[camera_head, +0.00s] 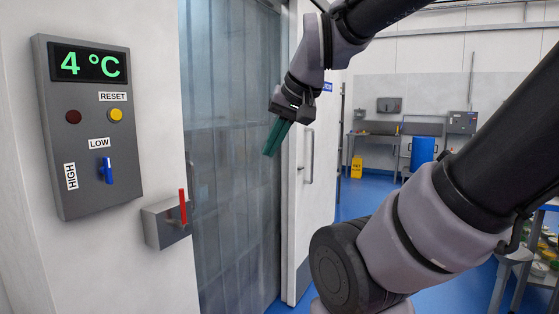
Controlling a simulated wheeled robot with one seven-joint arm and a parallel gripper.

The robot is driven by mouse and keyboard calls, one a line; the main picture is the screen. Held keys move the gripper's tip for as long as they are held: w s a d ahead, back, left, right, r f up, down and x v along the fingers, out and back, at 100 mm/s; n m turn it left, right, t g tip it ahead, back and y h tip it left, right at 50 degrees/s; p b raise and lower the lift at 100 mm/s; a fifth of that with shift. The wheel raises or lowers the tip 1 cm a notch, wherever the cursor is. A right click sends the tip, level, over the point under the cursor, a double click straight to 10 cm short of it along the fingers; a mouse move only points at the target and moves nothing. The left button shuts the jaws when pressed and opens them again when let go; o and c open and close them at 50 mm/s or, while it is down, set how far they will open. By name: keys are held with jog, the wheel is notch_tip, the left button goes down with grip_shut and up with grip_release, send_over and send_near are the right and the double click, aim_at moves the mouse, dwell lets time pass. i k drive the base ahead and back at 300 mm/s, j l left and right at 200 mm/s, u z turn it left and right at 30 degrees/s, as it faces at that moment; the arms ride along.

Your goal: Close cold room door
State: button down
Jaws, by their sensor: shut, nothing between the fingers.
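The white cold room door (324,190) stands open to the right of the doorway. A vertical metal bar handle (309,156) is on its face. Grey translucent strips (235,190) hang across the doorway. My gripper (270,150), with green fingers, is shut and empty. In the picture it is in front of the strips, left of the door handle, with its fingers pointing down and left. I see no contact with the door or handle. Part of the door's upper area is hidden behind my arm.
A grey control panel (90,190) reading 4 °C is on the left wall. A grey box (160,224) with a red lever (183,206) juts out beside the doorway. A yellow wet-floor sign (357,168) and benches stand at the back. Blue floor (352,204) is clear beyond the door.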

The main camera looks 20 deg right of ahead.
aim_at(313, 149)
jog(key=i+l+z, duration=0.3)
jog(key=i+l, duration=1.1)
jog(key=l, duration=0.55)
jog(key=i+l+z, duration=0.3)
jog(key=i+l, duration=1.35)
